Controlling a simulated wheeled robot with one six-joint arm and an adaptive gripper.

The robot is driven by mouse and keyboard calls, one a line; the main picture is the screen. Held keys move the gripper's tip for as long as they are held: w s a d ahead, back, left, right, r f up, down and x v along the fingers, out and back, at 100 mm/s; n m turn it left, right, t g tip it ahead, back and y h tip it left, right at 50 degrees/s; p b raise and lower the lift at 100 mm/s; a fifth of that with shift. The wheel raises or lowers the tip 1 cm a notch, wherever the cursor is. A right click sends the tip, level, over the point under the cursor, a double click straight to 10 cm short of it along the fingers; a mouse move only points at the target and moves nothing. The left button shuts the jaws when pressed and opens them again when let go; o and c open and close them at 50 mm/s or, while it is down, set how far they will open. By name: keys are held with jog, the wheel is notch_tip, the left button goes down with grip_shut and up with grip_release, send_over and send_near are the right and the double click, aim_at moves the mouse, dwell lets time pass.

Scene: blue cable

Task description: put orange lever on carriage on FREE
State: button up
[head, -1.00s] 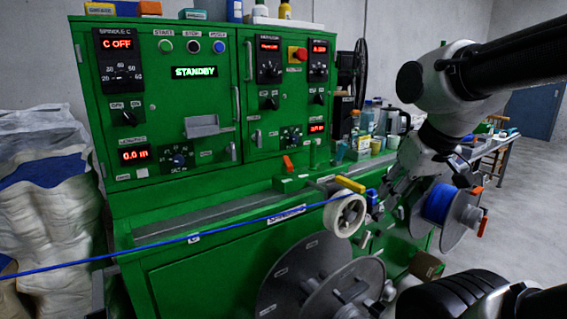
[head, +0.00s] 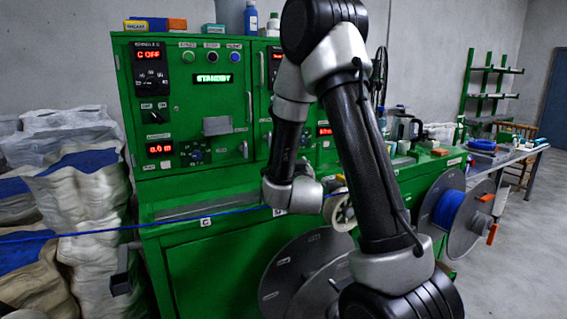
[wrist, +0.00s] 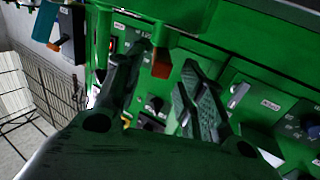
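An orange-red lever (wrist: 162,63) hangs below a green part (wrist: 150,30) in the wrist view, which may be the carriage. My gripper (wrist: 160,80) is open, its two dark fingers on either side of the lever in the picture. I cannot tell how deep the lever sits between them, and no contact is visible. In the head view my arm hides the carriage area, the lever and the gripper. The FREE marking is not readable in either view.
The blue cable (head: 130,227) runs from the left to a pale wheel (head: 341,213), partly hidden by my arm. The green machine (head: 190,265) fills the middle. A blue-wound reel (head: 447,210) stands right, white sacks (head: 90,215) left. Floor is clear at far right.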

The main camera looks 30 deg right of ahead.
jog(key=x, duration=0.7)
jog(key=shift+w+d+f, duration=0.15)
jog(key=shift+w+d, duration=0.05)
jog(key=shift+w, duration=0.15)
grip_shut()
